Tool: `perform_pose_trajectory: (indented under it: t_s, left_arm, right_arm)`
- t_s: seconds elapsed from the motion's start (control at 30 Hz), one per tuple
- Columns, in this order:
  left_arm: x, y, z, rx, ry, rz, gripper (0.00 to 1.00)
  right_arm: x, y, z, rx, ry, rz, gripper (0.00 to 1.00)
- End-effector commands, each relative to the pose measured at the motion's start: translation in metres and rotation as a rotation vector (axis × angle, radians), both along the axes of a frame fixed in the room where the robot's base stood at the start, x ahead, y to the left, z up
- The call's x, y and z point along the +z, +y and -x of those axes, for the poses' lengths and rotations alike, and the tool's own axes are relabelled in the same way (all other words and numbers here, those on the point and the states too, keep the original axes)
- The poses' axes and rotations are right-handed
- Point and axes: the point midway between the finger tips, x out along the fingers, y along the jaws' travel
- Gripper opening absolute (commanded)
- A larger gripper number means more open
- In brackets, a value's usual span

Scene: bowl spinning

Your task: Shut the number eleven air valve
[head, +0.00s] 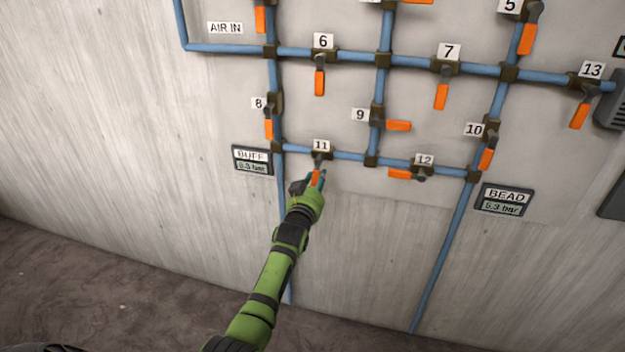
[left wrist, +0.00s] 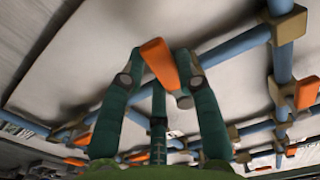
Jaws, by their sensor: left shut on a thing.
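The number 11 valve (head: 320,154) sits on the lowest horizontal blue pipe, under its white "11" label (head: 321,146). Its orange handle (head: 316,178) points down from the pipe, roughly across it. My left gripper (head: 313,184) reaches up from below and is shut on this handle. In the left wrist view the orange handle (left wrist: 160,62) stands between the two dark green fingers (left wrist: 160,80). The gripper hides part of the handle in the head view. My right gripper is in neither view.
Valve 8 (head: 269,128) is up to the left, and valve 12 (head: 400,174) is to the right, its handle along the pipe. A "BUFF" display (head: 252,160) reading 6.3 bar is at left. The "BEAD" display (head: 503,200) is at right. The wall below is mostly bare.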

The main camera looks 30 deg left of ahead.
Motion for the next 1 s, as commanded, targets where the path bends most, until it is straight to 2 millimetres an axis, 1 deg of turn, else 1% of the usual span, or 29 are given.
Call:
perform_pose_trajectory:
  t_s: [0.1, 0.3, 0.83, 0.87, 0.9, 0.93, 1.0]
  left_arm:
    - [0.0012, -0.0035, -0.0011, 0.0, -0.014, 0.058, 0.0]
    - [0.0012, -0.0065, -0.0019, -0.001, -0.028, 0.116, 0.0]
    - [0.0014, -0.0078, -0.0022, -0.001, -0.035, 0.143, 0.0]
    - [0.0014, -0.0078, -0.0022, -0.001, -0.035, 0.144, 0.36]
    - [0.0014, -0.0078, -0.0022, -0.001, -0.035, 0.144, 0.52]
    - [0.0013, -0.0077, -0.0022, -0.001, -0.035, 0.143, 0.57]
    - [0.0012, -0.0076, -0.002, -0.001, -0.035, 0.141, 0.57]
  right_arm:
    - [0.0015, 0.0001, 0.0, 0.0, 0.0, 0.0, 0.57]
    - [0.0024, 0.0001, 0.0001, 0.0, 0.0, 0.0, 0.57]
    - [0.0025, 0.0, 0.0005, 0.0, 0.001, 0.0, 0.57]
    - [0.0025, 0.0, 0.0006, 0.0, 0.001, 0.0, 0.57]
    - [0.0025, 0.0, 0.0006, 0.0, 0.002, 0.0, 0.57]
    - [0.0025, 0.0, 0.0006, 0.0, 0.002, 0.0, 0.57]
    - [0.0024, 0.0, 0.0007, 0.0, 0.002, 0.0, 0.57]
